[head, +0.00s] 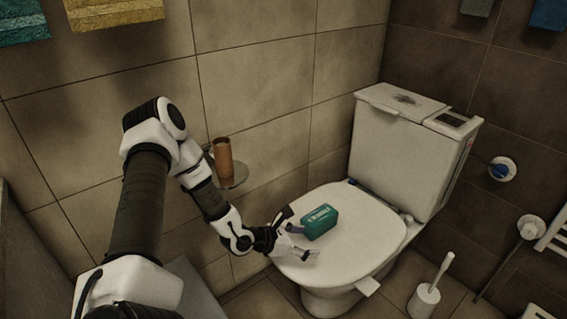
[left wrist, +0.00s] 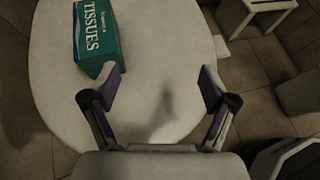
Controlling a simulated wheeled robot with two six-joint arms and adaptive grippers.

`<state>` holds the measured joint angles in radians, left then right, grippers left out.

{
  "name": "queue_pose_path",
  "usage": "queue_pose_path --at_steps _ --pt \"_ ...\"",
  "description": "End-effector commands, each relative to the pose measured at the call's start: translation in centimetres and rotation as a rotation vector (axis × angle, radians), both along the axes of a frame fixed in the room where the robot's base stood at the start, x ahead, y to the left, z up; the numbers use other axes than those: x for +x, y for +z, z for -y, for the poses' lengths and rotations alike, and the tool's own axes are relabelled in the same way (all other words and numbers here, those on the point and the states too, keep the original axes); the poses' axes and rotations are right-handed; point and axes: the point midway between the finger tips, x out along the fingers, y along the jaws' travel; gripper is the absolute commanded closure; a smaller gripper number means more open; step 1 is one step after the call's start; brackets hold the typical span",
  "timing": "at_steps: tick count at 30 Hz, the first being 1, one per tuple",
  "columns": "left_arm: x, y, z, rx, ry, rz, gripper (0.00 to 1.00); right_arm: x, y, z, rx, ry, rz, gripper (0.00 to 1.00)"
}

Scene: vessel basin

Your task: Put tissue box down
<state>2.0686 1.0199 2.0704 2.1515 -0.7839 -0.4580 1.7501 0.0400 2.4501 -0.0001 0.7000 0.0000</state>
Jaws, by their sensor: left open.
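The green tissue box (head: 320,222) lies on the closed white toilet lid (head: 345,248), near the lid's left edge. In the left wrist view, the tissue box (left wrist: 97,35) lies on the lid (left wrist: 150,60) at the upper left, with "TISSUES" lettering facing up. My left gripper (head: 302,236) is over the lid's front left part, close to the box. In the left wrist view, my left gripper (left wrist: 158,85) has its fingers wide apart with only bare lid between them. The left finger is close to the box's near end; I cannot tell whether they touch. My right gripper is not in view.
The toilet tank (head: 400,150) stands behind the lid. A toilet brush (head: 428,290) stands on the floor at right. A brown roll (head: 223,160) stands on a small wall shelf (head: 238,174) beside my left arm. The lid's right side is clear.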

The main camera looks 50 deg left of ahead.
Motion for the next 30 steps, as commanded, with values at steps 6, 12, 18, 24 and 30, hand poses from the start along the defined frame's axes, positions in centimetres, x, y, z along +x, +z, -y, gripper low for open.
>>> queue_pose_path --at_steps 6,12,18,24,30 --pt "-17.2 -7.0 14.1 0.309 -1.075 -0.393 0.15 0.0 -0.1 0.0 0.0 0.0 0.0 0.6" --pt "-26.6 -10.5 10.0 0.97 -2.01 -0.399 0.15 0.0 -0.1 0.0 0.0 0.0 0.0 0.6" --pt "-24.6 -11.5 13.4 1.396 -2.366 0.118 0.15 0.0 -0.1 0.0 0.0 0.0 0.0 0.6" --pt "-24.2 -11.5 14.9 1.448 -2.386 0.25 0.15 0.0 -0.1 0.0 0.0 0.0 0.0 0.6" --pt "-24.2 -11.5 14.8 1.447 -2.386 0.248 0.15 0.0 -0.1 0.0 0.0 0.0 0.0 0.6"
